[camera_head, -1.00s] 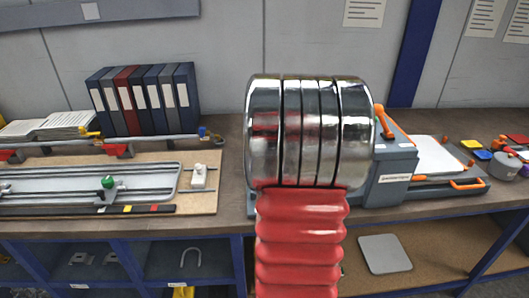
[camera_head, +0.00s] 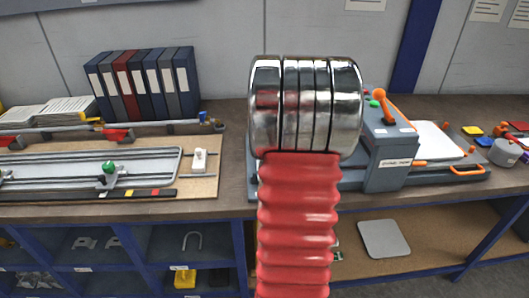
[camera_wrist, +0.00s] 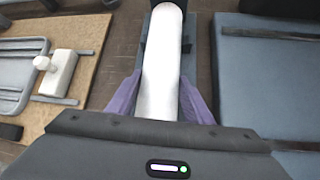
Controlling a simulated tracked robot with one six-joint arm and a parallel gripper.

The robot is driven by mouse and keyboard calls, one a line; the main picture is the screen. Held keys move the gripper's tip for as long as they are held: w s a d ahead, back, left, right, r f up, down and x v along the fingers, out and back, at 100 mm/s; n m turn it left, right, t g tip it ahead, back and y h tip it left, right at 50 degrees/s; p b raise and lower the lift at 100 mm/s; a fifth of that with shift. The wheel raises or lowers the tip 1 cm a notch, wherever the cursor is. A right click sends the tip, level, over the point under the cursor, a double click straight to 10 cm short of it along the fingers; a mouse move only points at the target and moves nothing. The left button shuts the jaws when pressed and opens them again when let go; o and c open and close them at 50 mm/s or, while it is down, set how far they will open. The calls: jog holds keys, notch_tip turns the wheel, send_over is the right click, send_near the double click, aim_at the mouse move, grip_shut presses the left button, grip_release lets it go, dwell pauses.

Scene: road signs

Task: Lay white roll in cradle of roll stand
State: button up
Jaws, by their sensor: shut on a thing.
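The white roll (camera_wrist: 161,72) shows in the wrist view as a long pale cylinder, running from between my fingers toward the top of the picture. My gripper (camera_wrist: 160,97), with purple fingers, is shut on it. A dark grey narrow piece (camera_wrist: 148,36) shows at the roll's sides and beneath it, and looks like part of the roll stand. I cannot tell whether the roll touches it or hangs above it. In the head view my own arm hides the gripper, the roll and the stand.
A board with a metal-railed device (camera_head: 90,172) lies left on the bench. Several binders (camera_head: 142,84) stand behind it. A grey machine with an orange lever (camera_head: 390,150) stands right, close to the roll; its flat side (camera_wrist: 270,75) shows in the wrist view.

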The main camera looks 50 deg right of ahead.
jog(key=o, duration=2)
jog(key=shift+o, duration=0.2)
jog(key=shift+r, duration=4.55)
